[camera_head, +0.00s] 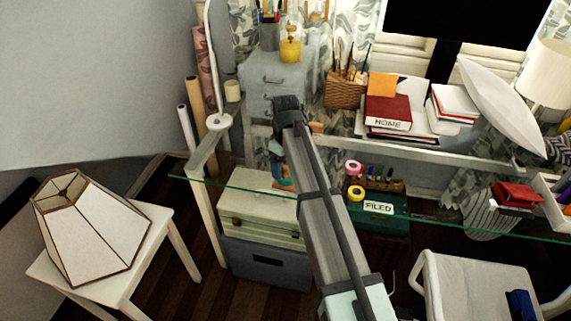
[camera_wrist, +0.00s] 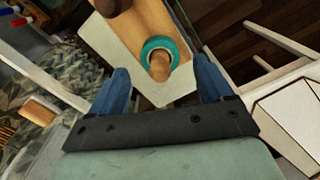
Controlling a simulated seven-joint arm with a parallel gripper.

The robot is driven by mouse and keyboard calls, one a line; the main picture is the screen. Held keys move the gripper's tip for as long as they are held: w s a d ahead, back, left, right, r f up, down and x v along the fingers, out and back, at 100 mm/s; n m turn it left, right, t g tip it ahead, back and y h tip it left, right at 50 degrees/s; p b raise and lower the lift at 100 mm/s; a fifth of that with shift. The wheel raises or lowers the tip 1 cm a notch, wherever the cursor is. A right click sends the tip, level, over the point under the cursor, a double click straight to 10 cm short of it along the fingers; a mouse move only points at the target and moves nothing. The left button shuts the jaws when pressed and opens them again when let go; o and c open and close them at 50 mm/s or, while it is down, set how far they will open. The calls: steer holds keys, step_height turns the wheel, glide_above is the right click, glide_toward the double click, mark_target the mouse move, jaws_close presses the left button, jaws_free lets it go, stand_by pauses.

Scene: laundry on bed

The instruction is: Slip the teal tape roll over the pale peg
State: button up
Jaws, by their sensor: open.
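The teal tape roll (camera_wrist: 146,47) is in the upper middle of the wrist view. It lies around the pale peg (camera_wrist: 160,68), whose rounded tan end shows through the hole and overlaps the ring's near side. How far down the peg the ring sits I cannot tell. My gripper (camera_wrist: 163,78) is open, its two blue fingers apart, one to each side of the peg end, touching neither roll nor peg as far as I see. In the head view, my arm largely hides this spot.
A cream drawer box (camera_head: 262,213) stands under the glass shelf, above a grey box (camera_head: 265,262). A dark green box (camera_head: 372,220) with pink (camera_head: 353,168) and yellow (camera_head: 356,193) tape rolls is to the right. A lampshade (camera_head: 88,228) stands on a white table at left.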

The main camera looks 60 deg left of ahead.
step_height(320, 180, up, 14)
stand_by(0.7)
steer(key=shift+f, duration=0.1)
stand_by(0.5)
